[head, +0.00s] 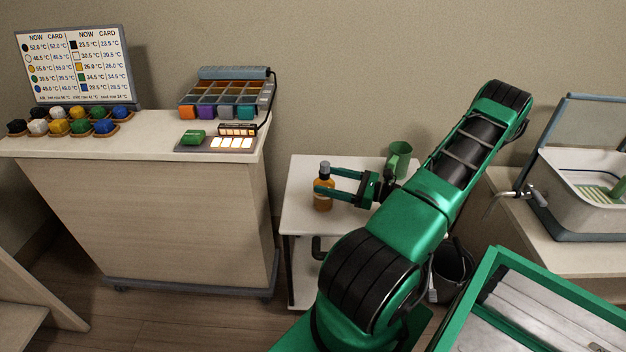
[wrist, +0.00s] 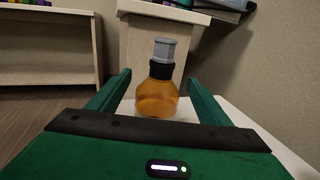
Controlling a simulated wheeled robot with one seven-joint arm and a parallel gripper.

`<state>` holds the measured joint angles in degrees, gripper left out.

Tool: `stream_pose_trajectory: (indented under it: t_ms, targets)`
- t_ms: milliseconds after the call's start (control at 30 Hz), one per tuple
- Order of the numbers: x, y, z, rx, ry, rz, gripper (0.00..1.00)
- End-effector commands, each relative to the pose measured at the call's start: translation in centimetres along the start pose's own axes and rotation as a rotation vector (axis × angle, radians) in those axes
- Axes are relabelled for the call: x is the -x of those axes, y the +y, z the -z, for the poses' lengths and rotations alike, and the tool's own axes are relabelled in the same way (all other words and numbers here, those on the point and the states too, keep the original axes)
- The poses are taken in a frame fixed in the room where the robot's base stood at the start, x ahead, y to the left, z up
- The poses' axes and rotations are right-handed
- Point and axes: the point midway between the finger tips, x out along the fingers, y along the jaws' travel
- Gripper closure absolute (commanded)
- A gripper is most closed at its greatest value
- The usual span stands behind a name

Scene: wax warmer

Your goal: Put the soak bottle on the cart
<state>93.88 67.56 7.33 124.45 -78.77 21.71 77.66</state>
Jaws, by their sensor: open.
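The soak bottle (head: 324,188) is amber with a grey cap and a dark neck. It stands upright on the white top of the cart (head: 302,222), near its left side. My gripper (head: 332,181) is open, with its fingers reaching level toward the bottle from the right. In the wrist view the bottle (wrist: 157,92) stands between the two open fingers (wrist: 158,88), with a gap on each side. I cannot tell whether any finger touches it in the head view.
A green mug (head: 400,158) stands at the back of the cart. A wooden counter (head: 150,145) on the left bears a sign, coloured pots and a tray rack (head: 225,95). A basin (head: 585,190) is at the right. A dark bin (head: 452,272) is on the floor.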

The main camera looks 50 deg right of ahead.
Motion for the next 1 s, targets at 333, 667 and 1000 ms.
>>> stream_pose_trajectory:
  t_ms: [333, 667, 1000]
  targets:
    - [5.4, 0.0, 0.0, 0.001, -0.001, -0.001, 0.28]
    - [6.2, 0.1, 0.0, 0.0, -0.001, -0.003, 0.28]
    - [6.2, 0.1, 0.0, 0.0, -0.001, -0.003, 0.28]
